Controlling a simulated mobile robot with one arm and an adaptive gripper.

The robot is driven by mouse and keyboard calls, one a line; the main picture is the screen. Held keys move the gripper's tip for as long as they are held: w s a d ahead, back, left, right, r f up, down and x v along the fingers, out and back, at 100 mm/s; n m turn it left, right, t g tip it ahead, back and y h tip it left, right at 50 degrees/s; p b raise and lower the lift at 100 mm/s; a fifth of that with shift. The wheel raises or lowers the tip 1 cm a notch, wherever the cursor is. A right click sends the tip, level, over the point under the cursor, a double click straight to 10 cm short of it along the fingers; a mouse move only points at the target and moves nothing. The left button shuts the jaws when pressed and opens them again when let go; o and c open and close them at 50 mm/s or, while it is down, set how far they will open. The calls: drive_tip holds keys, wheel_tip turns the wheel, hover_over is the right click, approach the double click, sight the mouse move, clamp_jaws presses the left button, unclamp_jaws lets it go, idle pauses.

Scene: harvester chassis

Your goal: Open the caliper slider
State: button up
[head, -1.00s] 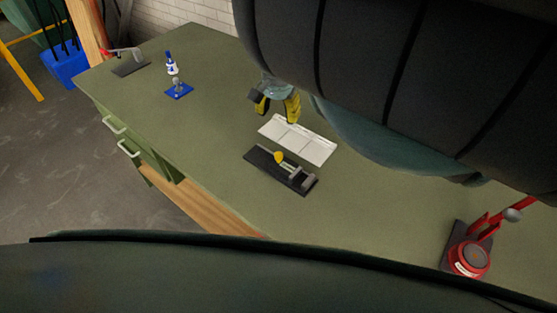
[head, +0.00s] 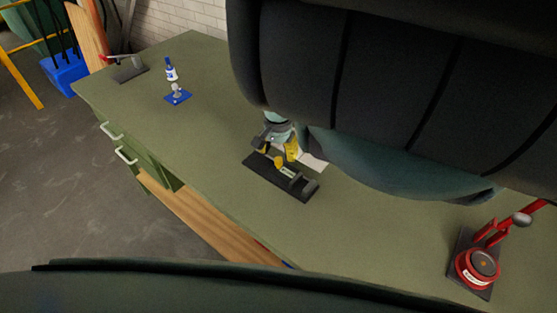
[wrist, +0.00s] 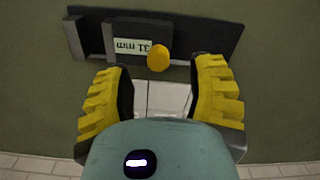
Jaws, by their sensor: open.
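The caliper is a dark base plate (head: 262,172) on the green bench, with a grey jaw and slider assembly and a yellow knob (head: 279,161). In the wrist view the yellow knob (wrist: 158,58) sits beside a label reading "31 mm" (wrist: 133,47), upside down, on the dark slider. A grey fixed jaw (wrist: 78,40) is at the left end. My gripper (head: 277,155) is open above the caliper's near edge. In the wrist view its yellow-padded fingers (wrist: 160,98) are spread, with the knob just beyond and between them, not gripped.
A white tiled plate (head: 313,160) lies behind the caliper, partly hidden by my gripper. A red round device (head: 478,268) stands at the right. A blue-based stand (head: 178,97) and a grey device with a red handle (head: 128,70) are at the far left.

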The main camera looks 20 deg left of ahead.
sight(279, 159)
drive_tip(key=shift+s+f, duration=0.15)
drive_tip(key=shift+f, duration=1.65)
drive_tip(key=shift+o, duration=0.3)
drive_tip(key=shift+d, duration=0.1)
clamp_jaws()
